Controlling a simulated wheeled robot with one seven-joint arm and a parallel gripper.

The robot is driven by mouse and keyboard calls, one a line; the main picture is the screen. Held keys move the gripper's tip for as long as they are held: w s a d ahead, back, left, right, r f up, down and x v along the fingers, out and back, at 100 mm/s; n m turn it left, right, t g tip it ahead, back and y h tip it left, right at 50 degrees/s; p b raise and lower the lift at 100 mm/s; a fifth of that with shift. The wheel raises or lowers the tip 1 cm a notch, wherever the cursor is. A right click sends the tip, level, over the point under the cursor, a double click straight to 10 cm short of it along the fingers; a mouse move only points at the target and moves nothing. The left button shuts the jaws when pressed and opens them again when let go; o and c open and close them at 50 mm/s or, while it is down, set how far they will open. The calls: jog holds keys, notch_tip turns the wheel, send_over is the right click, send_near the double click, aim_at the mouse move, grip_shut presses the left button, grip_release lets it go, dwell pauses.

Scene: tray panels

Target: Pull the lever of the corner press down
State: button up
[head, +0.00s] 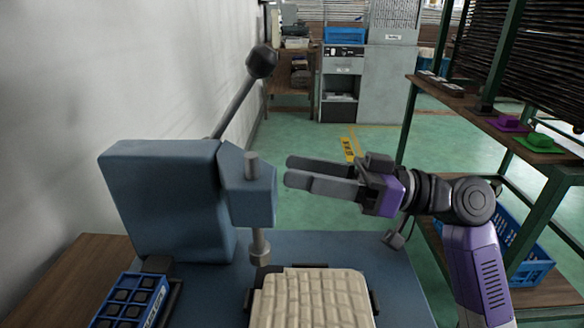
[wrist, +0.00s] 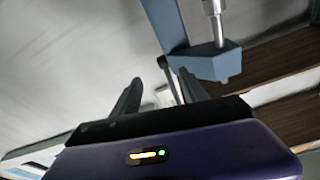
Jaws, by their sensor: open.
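The blue press (head: 172,200) stands on the bench at the left in the head view, with a vertical metal ram at its front. Its lever (head: 234,104) slants up and to the right behind the press head and ends in a black knob (head: 262,61). My gripper (head: 289,173) is open and empty, pointing left, right of the press head and below the knob. In the wrist view my gripper (wrist: 162,90) shows two dark fingers spread apart. The press (wrist: 205,62) lies beyond them, tilted in that view. The knob cannot be made out there.
A blue crate (head: 130,300) with dark pieces sits at the lower left. A white wall (head: 120,70) runs close behind the lever. A green-framed shelf (head: 515,165) stands at the right.

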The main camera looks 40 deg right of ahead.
jog(key=v, duration=0.5)
jog(key=shift+s+d+f, duration=0.1)
jog(key=shift+s+d, duration=0.15)
dwell(0.3)
